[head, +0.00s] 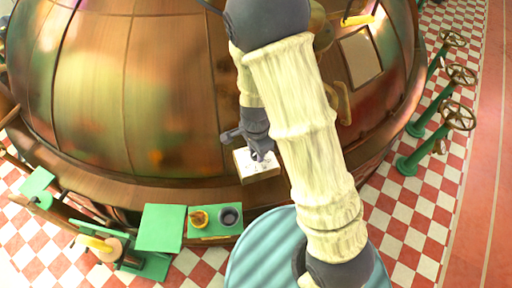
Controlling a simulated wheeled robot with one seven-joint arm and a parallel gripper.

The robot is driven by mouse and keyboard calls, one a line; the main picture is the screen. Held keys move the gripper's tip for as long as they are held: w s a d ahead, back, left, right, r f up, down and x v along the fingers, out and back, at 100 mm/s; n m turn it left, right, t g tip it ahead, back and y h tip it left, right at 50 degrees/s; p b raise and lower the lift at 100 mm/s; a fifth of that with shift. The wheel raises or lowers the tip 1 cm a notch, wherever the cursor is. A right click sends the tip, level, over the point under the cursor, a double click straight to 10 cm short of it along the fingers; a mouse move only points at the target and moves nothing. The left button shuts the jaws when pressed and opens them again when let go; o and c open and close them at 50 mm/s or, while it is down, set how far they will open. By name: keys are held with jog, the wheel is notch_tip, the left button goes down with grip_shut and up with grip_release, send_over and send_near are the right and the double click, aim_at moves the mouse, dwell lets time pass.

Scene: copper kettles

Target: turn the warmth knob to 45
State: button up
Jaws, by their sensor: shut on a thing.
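My gripper (262,152) is at the front of a big copper kettle (175,85), over a small white dial panel (268,172) on its lower rim. Its dark fingers are shut on the warmth knob, which they largely hide. The panel has dark marks, too small to read, so I cannot tell the knob's setting. My pale arm comes down on the right of the panel and covers part of the kettle.
Green posts with bronze handwheels (461,116) stand on the right. Red-and-white checked floor (410,225) lies bare between.

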dwell(0.3)
jog(key=o, duration=1)
jog(key=shift+c, duration=0.2)
jog(key=shift+r, duration=0.1)
notch_tip(320, 180, up, 17)
jog(key=p, duration=0.1)
jog(key=shift+r, duration=0.15)
